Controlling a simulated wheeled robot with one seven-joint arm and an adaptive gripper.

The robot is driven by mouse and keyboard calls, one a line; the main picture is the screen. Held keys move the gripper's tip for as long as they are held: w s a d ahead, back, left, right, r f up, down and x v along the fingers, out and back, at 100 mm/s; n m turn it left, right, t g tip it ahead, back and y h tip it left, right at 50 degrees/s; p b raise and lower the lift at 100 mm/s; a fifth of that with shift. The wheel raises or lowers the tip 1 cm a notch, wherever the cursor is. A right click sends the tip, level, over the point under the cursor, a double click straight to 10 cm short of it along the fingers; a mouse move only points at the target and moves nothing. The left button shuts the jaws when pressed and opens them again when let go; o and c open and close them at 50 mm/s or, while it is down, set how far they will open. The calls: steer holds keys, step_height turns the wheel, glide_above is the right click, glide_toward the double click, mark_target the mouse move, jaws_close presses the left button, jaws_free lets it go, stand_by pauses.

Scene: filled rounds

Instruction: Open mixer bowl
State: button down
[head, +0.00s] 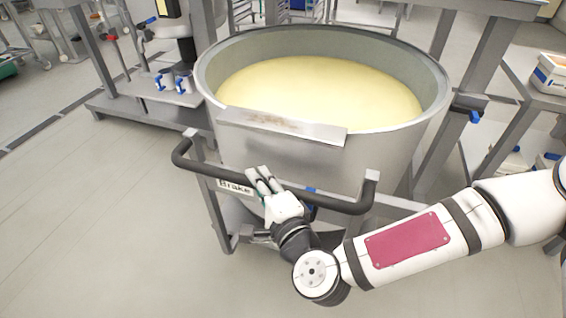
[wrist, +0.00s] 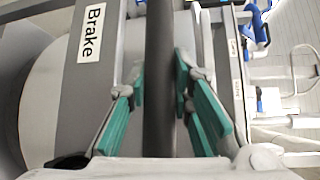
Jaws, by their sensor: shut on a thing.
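The mixer bowl (head: 385,150) is a large round steel bowl, open at the top and filled with pale yellow dough or batter (head: 320,88). It stands on a grey wheeled frame with a black push handle (head: 210,174) across its front. My gripper (head: 259,172) is at the middle of this handle, in front of the bowl. In the wrist view the black bar (wrist: 159,70) runs between my teal-padded fingers (wrist: 159,95), which are shut on it. The fingers' exact contact with the bar is hard to see.
A white label reading "Brake" (wrist: 91,32) is on the frame beside the handle. A grey machine stand with blue-handled parts (head: 165,80) is left of the bowl. A shelf with a white box (head: 553,75) is at right. Floor (head: 90,220) at front left is clear.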

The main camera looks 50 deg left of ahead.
steer(key=shift+s+d+f+p, duration=0.1)
steer(key=shift+s+d, duration=0.25)
steer(key=shift+s, duration=0.2)
steer(key=shift+s+d+p, duration=0.1)
steer(key=shift+s+d, duration=0.3)
steer(key=shift+s, duration=0.2)
steer(key=shift+s+d+f+p, duration=0.1)
steer(key=shift+s+d, duration=0.25)
steer(key=shift+s, duration=0.2)
steer(key=c, duration=1.4)
jaws_free()
steer(key=shift+r, duration=0.1)
steer(key=shift+r, duration=0.1)
